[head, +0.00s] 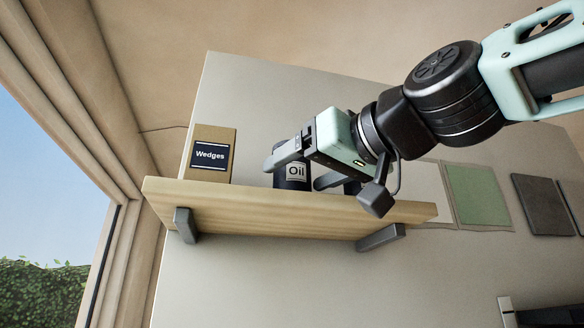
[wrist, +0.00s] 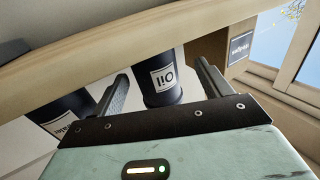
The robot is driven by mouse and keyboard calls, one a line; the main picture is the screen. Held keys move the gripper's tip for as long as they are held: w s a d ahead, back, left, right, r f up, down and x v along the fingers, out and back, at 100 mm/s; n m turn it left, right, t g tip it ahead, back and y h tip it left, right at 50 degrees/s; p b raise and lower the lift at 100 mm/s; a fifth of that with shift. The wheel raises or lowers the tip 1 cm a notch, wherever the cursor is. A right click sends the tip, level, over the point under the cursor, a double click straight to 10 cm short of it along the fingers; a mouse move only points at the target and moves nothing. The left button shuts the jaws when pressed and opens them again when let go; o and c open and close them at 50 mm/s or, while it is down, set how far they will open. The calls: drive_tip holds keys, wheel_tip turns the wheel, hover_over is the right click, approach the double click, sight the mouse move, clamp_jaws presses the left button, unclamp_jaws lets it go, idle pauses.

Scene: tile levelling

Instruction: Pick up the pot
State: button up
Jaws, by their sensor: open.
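A dark pot labelled "Oil" (head: 293,183) stands upright on the wooden shelf (head: 260,207). My gripper (head: 294,173) is open, with its fingers reaching to either side of this pot. In the wrist view, which looks upside down, the Oil pot (wrist: 163,88) shows between the two spread fingers (wrist: 163,75), with a visible gap on each side. A second dark pot (wrist: 62,112) with a pale label stands beside it in the wrist view.
A brown box labelled "Wedges" (head: 211,154) stands at the shelf's left end. Two grey brackets (head: 185,225) hold the shelf to the pale wall panel. Green and grey tiles (head: 482,199) hang on the right. A window is at the left. The air below the shelf is clear.

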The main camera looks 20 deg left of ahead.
sight(286, 184)
drive_tip(key=x, duration=0.2)
drive_tip(key=p+x, duration=0.1)
drive_tip(key=x, duration=0.2)
drive_tip(key=shift+w+p, duration=0.3)
drive_tip(key=shift+w, duration=0.05)
drive_tip(key=shift+d, duration=0.1)
drive_tip(key=c, duration=1.2)
